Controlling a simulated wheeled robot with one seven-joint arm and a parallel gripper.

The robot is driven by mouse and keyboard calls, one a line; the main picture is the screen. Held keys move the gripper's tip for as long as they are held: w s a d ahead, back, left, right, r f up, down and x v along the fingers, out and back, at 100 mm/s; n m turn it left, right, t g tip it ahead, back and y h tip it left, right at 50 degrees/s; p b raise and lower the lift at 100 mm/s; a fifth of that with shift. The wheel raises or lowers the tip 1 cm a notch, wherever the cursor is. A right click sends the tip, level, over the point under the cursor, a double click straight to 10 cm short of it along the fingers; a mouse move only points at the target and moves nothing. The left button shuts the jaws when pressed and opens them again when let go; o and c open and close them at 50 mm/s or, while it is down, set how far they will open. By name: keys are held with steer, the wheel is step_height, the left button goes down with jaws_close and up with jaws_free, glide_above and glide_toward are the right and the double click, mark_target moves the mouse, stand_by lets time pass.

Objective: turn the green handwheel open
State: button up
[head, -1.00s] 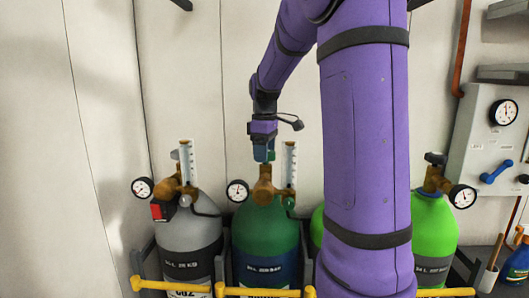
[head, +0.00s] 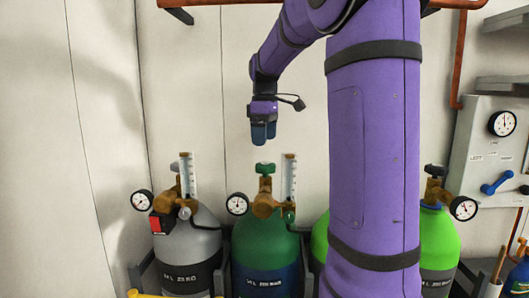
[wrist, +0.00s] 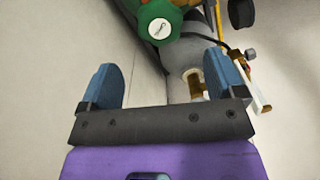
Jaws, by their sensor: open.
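The green handwheel (head: 265,168) sits on top of the brass valve (head: 265,203) of the dark green cylinder (head: 265,243). It also shows from above in the wrist view (wrist: 159,29), beyond the fingertips and a little left of the middle between them. My gripper (head: 263,139) hangs above the handwheel with a clear gap and touches nothing. In the wrist view my gripper (wrist: 166,75) has its two blue fingers spread wide with nothing between them.
A grey cylinder (head: 186,246) with a red block (head: 161,222) stands to the left. A bright green cylinder (head: 438,240) stands to the right, partly behind my arm. Gauges and upright flow tubes stick out beside the valves.

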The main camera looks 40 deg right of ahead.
steer(key=shift+r, duration=1.25)
